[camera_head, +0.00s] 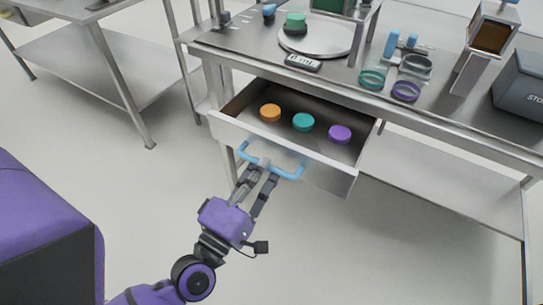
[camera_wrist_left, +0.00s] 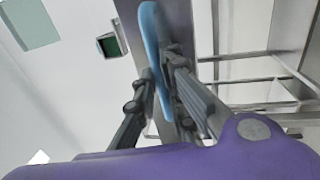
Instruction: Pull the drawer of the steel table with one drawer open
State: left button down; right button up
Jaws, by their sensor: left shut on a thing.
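The steel table (camera_head: 440,120) has one drawer (camera_head: 285,152), which stands pulled out toward me. Inside it lie an orange disc (camera_head: 270,113), a teal disc (camera_head: 303,121) and a purple disc (camera_head: 340,134). A blue bar handle (camera_head: 290,175) is on the drawer front. My left gripper (camera_head: 262,167) is at the handle, its fingers shut on it. In the left wrist view the blue handle (camera_wrist_left: 150,40) runs between the two fingers (camera_wrist_left: 160,85). The right gripper is not in view.
On the tabletop are a round plate (camera_head: 325,38), a small dark device (camera_head: 303,62), several coloured rings and a grey box (camera_head: 522,85) at right. Another steel table (camera_head: 125,60) stands at left. The floor before the drawer is clear.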

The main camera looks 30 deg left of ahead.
pick_arm(q)
jog(key=shift+s+r, duration=0.15)
jog(key=shift+s, duration=0.8)
jog(key=c, duration=1.8)
grip_release()
jog(key=shift+c, duration=0.2)
jog(key=s+f, duration=0.2)
jog(key=s, duration=0.9)
jog(key=shift+s+a+f, duration=0.25)
jog(key=shift+s, duration=0.15)
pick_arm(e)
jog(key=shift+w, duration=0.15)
